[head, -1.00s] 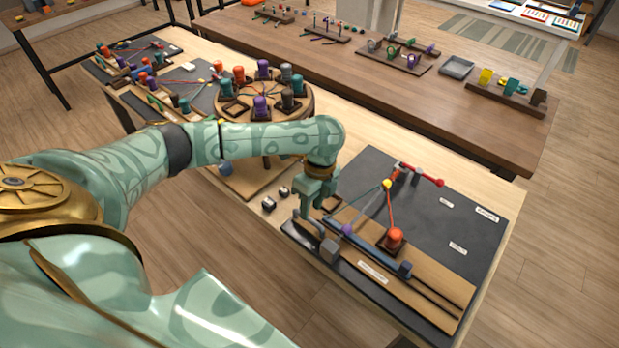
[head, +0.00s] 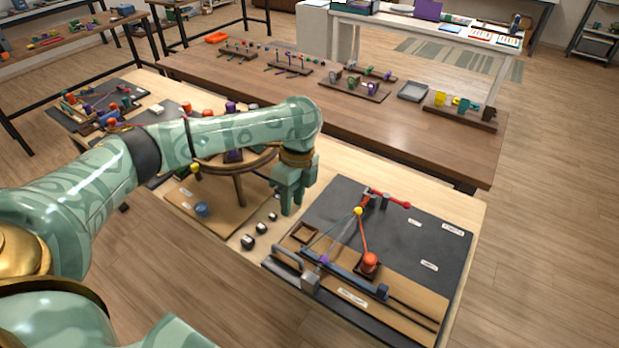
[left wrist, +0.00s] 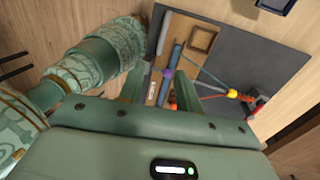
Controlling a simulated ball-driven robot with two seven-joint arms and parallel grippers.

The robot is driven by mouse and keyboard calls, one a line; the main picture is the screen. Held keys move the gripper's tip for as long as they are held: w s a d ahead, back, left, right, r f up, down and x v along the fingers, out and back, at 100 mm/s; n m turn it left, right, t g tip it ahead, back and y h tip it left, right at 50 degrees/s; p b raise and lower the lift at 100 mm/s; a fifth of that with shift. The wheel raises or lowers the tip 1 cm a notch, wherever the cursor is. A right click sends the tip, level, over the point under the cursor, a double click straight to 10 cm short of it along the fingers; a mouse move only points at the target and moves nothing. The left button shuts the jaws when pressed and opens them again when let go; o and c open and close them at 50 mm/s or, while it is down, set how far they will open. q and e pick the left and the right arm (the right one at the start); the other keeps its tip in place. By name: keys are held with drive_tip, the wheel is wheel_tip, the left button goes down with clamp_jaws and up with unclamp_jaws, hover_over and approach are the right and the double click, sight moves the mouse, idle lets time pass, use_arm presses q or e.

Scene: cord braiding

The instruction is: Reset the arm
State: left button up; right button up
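My left gripper (head: 289,205) hangs fingers down above the wooden table, just left of the dark braiding board (head: 420,232). In the left wrist view its two fingers (left wrist: 159,88) stand apart with nothing held between them. On the board are a red bobbin (head: 370,262), a yellow bead (head: 358,211) and a purple bead (head: 324,259), joined by red and teal cords. A blue-grey bar (head: 345,272) and a grey handle block (head: 310,282) lie at its near side. My right gripper is not in view.
A round braiding stand (head: 238,182) with coloured bobbins stands behind and left of my left arm, partly hidden by it. A brown table (head: 420,125) with racks and a grey tray (head: 413,91) stands behind.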

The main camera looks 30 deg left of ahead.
use_arm(q)
drive_tip(key=s+d+f+n+t+h, duration=0.1)
drive_tip(key=s+d+f+t, duration=0.25)
drive_tip(key=d, duration=0.45)
drive_tip(key=s+d+f+n+t+h, duration=0.1)
drive_tip(key=s+d+f+t+h, duration=0.1)
drive_tip(key=s+d+f, duration=0.45)
drive_tip(key=s+a+r+n+t+y, duration=0.25)
drive_tip(key=s+a+n+y, duration=0.2)
drive_tip(key=a, duration=0.35)
drive_tip(key=s+a+r+n+t+y, duration=0.1)
drive_tip(key=s+a+r+n+y, duration=0.3)
drive_tip(key=a, duration=0.3)
drive_tip(key=s+d+f+n+g+h+b, duration=0.1)
drive_tip(key=s+d+f+g+h, duration=0.15)
drive_tip(key=f, duration=1.25)
drive_tip(key=s+d+f+n+g+h+b, duration=0.15)
drive_tip(key=s+f, duration=0.25)
drive_tip(key=f, duration=1.2)
drive_tip(key=s+f+n+g+h+b, duration=0.1)
drive_tip(key=s+f+n, duration=0.1)
drive_tip(key=s+f, duration=1.2)
drive_tip(key=s, duration=0.4)
drive_tip(key=shift+a+f+g+h, duration=0.15)
drive_tip(key=shift+a+g+h, duration=0.2)
drive_tip(key=shift+g, duration=0.05)
